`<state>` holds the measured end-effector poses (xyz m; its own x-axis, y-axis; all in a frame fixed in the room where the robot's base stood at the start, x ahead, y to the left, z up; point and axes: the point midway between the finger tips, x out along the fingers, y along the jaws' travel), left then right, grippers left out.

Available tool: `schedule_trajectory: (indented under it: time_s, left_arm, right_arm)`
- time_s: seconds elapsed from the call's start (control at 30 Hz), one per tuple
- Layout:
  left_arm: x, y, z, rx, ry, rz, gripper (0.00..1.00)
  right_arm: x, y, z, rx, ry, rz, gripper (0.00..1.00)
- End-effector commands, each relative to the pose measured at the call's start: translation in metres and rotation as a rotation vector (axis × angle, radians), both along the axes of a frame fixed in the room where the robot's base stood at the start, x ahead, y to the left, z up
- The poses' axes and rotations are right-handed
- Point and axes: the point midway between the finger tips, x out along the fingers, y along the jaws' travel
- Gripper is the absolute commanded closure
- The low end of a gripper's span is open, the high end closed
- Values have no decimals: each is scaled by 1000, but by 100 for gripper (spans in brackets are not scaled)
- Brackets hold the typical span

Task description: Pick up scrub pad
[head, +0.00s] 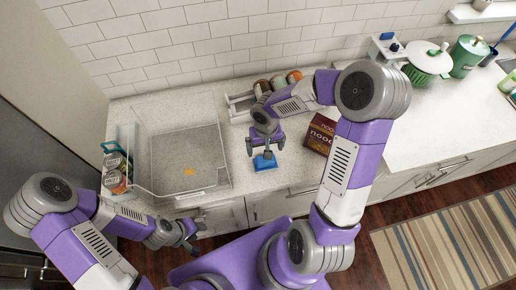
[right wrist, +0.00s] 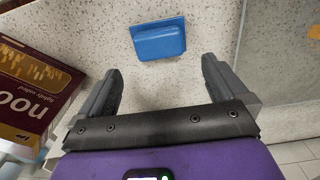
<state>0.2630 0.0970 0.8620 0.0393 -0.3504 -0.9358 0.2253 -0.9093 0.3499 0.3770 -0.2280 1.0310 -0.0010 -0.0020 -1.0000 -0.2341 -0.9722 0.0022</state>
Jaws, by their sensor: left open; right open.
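The scrub pad (head: 265,162) is a small blue block lying on the speckled counter near its front edge. It also shows in the right wrist view (right wrist: 158,40), beyond and between my fingertips. My right gripper (head: 266,147) is above the pad, and the right wrist view shows its two dark fingers (right wrist: 161,82) spread apart with nothing between them. My left gripper (head: 190,238) is low in front of the counter, away from the pad, open and empty.
A dark red noodle box (head: 320,134) stands just right of the pad. A rack with cans (head: 240,105) stands behind.

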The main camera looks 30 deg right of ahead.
Motion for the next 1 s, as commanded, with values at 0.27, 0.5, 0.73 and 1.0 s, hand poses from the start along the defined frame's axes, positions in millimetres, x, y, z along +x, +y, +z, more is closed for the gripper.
schedule_trajectory:
  time_s: [0.27,0.5,0.73,1.0]
  left_arm:
    - [-1,0,-3,0,1,0,57]
    - [-1,0,-6,0,1,1,57]
    - [0,0,-7,0,1,0,57]
    - [0,0,-7,0,1,0,57]
  right_arm:
    - [-3,1,-30,3,7,0,0]
    - [-6,2,-65,2,5,1,0]
    - [-5,1,-75,2,1,1,0]
    - [-5,2,-75,1,2,0,21]
